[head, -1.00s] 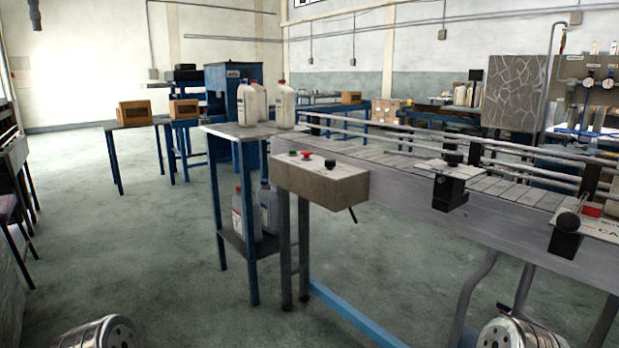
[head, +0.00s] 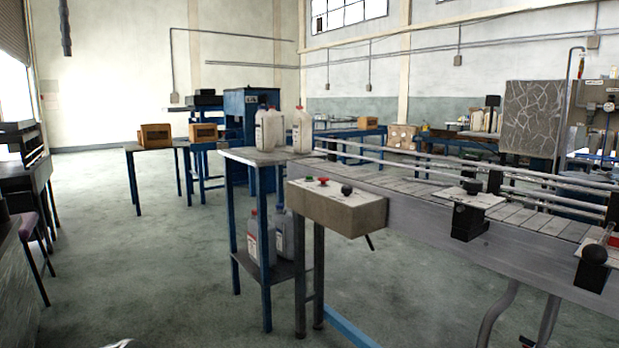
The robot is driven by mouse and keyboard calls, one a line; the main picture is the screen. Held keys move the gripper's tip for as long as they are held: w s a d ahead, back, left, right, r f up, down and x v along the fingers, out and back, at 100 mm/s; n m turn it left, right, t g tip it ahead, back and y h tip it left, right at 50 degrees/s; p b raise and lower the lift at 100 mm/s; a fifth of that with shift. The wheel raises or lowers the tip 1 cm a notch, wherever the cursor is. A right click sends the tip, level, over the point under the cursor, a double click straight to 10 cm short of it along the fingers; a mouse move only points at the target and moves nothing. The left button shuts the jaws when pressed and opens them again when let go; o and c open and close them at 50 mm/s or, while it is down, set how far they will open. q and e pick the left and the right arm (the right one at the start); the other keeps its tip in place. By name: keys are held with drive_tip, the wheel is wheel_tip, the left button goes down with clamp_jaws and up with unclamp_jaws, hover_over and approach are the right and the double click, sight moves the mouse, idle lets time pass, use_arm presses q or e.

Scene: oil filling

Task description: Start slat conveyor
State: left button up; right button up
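The slat conveyor (head: 418,189) runs from the middle of the head view to the right edge, with metal rails along it. A beige control box (head: 337,210) is fixed to its near side at the left end. On the box top are a green button (head: 309,179), a red button (head: 323,181) and a black knob (head: 347,189). A black lever sticks out below the box. Neither gripper is in view; only a small piece of my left arm shows at the bottom edge. I cannot tell whether the slats are moving.
A small table (head: 262,154) at the conveyor's end bears white jugs (head: 302,130), with more jugs (head: 284,235) on its lower shelf. Black-knobbed brackets (head: 469,213) stick out from the conveyor's near side. A dark bench (head: 22,170) stands at the left edge. The floor between is open.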

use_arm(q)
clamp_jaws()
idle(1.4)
